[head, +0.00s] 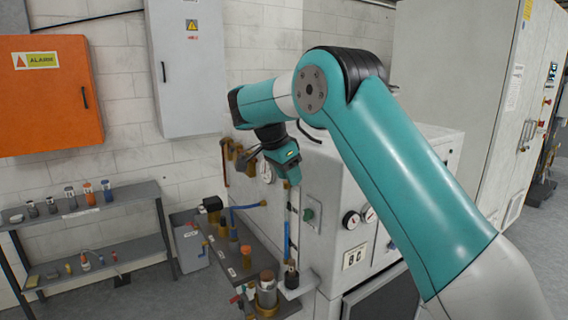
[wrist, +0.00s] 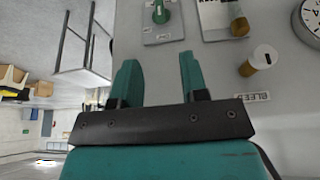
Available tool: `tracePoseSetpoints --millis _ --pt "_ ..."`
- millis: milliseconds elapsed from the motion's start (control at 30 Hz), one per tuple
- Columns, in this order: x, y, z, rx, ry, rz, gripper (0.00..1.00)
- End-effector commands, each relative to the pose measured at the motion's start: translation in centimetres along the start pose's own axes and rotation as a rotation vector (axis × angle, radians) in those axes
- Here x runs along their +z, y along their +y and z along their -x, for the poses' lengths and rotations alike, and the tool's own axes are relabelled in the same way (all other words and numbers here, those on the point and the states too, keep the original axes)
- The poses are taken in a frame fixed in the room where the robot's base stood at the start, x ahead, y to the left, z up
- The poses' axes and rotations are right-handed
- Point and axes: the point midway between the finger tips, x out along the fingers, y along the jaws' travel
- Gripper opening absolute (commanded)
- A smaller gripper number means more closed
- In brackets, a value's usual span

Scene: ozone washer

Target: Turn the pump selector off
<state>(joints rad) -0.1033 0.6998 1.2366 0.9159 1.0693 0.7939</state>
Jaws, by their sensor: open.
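A green knob (head: 308,214) on a grey plate is on the side of the white machine cabinet; it looks like the pump selector, but I cannot read its label. A green knob also shows in the wrist view (wrist: 160,12) at the top edge, partly cut off, on its grey plate (wrist: 164,36). My gripper (wrist: 158,64) is open with nothing between its fingers. The knob lies beyond the fingertips, roughly in line with the gap, and apart from them. In the head view my gripper (head: 290,174) points down beside the cabinet, above and left of the knob.
A brass valve (wrist: 262,57) with a label reading BLEED and a gauge (wrist: 310,20) sit right of my fingers. Pipes, a blue hose (head: 247,206) and a dark bench (head: 232,262) stand near the cabinet. An orange alarm box (head: 55,100) hangs at left.

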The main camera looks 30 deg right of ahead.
Motion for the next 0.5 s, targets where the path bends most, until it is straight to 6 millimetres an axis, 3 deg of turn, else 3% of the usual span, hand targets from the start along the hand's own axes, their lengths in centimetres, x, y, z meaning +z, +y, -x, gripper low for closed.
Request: tracePoseSetpoints --millis 100,200,500 --pt "-0.1 -0.1 2.5 -0.002 -0.001 0.0 0.4" --pt "-0.1 0.0 3.5 0.0 -0.001 0.0 0.4" --pt "0.0 0.0 3.9 0.001 -0.001 0.0 0.4"
